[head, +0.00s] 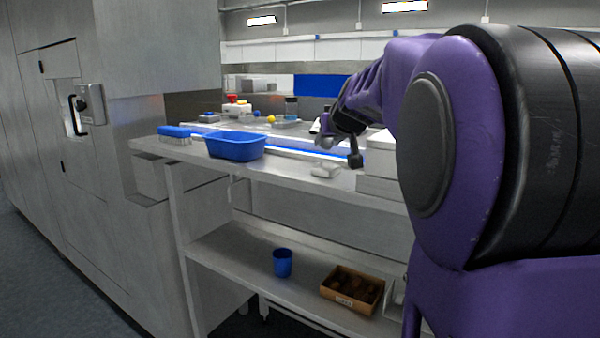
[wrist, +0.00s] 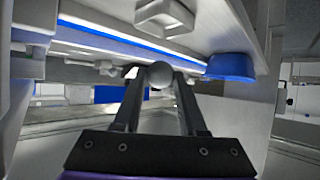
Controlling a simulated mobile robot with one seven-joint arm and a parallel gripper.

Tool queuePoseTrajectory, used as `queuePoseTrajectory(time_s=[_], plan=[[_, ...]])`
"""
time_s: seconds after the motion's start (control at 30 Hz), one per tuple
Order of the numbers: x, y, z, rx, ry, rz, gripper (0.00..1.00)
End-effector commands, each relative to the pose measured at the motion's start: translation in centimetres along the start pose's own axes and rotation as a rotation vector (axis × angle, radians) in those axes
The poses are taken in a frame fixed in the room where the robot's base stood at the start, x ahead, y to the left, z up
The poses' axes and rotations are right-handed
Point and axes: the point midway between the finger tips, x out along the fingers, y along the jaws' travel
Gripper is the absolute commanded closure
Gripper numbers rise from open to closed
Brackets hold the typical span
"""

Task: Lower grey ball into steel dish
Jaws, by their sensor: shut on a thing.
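The grey ball (wrist: 160,75) is between the two fingertips of my gripper (wrist: 147,77) in the wrist view, held with the fingers shut on it. In the head view my gripper (head: 328,138) is above the bench, over the blue-lit conveyor strip, and the ball is too small there to make out well. A shallow grey dish-like tray (head: 286,123) lies at the back of the bench beside a yellow ball (head: 271,119). I cannot tell for sure whether it is the steel dish. The ball is apart from it.
A blue tub (head: 236,145) and a blue brush (head: 174,134) stand on the bench at left. A pale object (head: 326,170) lies near the front edge. White boxes (head: 381,160) stand at right. The lower shelf holds a blue cup (head: 283,262) and a brown box (head: 345,307).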

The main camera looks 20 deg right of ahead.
Motion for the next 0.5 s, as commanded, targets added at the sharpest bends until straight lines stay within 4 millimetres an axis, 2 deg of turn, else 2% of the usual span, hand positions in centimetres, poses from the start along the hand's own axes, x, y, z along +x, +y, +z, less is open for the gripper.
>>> queuePoseTrajectory(time_s=[0.5], plan=[[0.40, 0.00, 0.73, 0.000, 0.000, 0.000, 1.00]])
